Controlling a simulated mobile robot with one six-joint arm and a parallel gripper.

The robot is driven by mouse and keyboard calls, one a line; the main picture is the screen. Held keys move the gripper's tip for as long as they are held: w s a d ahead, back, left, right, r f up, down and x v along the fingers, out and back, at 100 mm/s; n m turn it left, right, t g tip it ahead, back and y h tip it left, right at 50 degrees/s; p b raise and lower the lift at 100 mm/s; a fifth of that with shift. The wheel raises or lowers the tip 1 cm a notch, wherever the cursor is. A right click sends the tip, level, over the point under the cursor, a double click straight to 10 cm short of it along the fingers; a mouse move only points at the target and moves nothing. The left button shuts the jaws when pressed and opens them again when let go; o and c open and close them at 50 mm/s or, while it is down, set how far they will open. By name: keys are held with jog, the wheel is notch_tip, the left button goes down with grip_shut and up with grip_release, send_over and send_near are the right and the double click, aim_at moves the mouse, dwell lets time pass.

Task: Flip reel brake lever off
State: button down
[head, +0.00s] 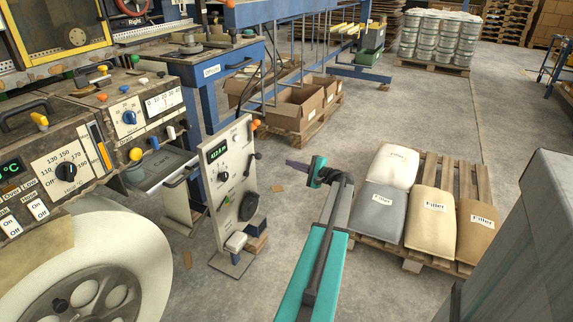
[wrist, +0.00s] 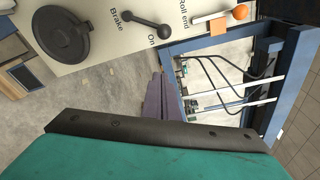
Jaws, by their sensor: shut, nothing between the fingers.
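The brake lever (wrist: 147,24) is a black bar with a ball end on a pale panel (wrist: 85,58), between the printed words "Brake" and "On" in the wrist view. Its larger ball end lies near the "On" print. In the head view, the lever (head: 252,163) sits on the right side of the upright panel (head: 222,165), above a black disc (head: 249,206). My gripper (head: 289,164) has purple fingers, shut and empty, pointing left toward the panel with a gap to the lever. The fingers (wrist: 159,90) also show below the lever in the wrist view.
An orange-knobbed lever (wrist: 239,13) labelled "Roll end" is beside the brake lever. A blue frame (wrist: 293,80) stands behind. Filler sacks (head: 428,208) lie on a pallet to the right, and cardboard boxes (head: 296,108) stand behind. The floor around my gripper is mostly clear.

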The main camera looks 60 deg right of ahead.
jog(key=w+a+b, duration=0.1)
jog(key=w+a, duration=0.1)
jog(key=w, duration=0.8)
jog(key=shift+w+r, duration=0.3)
jog(key=shift+r, duration=0.15)
